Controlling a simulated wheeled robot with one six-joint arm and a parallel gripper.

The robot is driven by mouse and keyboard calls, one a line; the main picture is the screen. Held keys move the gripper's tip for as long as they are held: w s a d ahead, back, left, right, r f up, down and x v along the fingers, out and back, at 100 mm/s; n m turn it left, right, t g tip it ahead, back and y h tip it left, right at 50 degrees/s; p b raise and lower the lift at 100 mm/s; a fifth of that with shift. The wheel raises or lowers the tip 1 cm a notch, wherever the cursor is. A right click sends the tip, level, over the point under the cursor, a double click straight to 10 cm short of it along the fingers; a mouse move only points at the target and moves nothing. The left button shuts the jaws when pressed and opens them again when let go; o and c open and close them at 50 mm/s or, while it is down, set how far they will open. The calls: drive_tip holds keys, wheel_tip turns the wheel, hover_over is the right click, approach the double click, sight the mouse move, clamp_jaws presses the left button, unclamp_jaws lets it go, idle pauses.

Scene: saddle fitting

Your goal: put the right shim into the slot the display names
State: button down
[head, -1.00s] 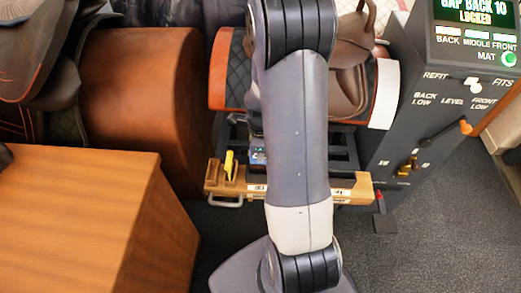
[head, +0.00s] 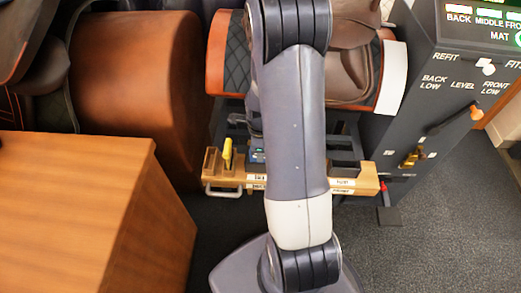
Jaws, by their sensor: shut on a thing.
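A pale wooden rack (head: 357,183) with small white labels stands low in front of the saddle stand, its middle hidden by my arm. A yellow upright piece (head: 227,153) stands in its left end; I cannot tell if it is a shim. The dark grey console (head: 420,107) at right carries the display, whose text is cut off at the top edge now. Its BACK, MIDDLE and FRONT row (head: 490,19) shows partly. My gripper is not seen; my upper arm link covers the middle. No slot in the saddle can be made out.
A brown saddle (head: 350,65) with a quilted dark panel (head: 237,60) sits behind my arm. A large brown rounded form (head: 137,90) is at left. A wooden table (head: 70,200) fills the lower left. Grey carpet (head: 430,240) is clear at lower right.

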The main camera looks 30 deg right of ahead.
drive_tip(key=shift+f, duration=0.15)
drive_tip(key=c, duration=1.2)
unclamp_jaws()
wheel_tip(320, 180, up, 11)
drive_tip(key=shift+f+p, duration=0.1)
drive_tip(key=shift+p, duration=1.05)
drive_tip(key=shift+f, duration=0.1)
wheel_tip(320, 180, down, 10)
drive_tip(key=shift+f+b, duration=0.2)
drive_tip(key=shift+b, duration=0.75)
drive_tip(key=shift+r+p, duration=1.25)
drive_tip(key=shift+r, duration=0.45)
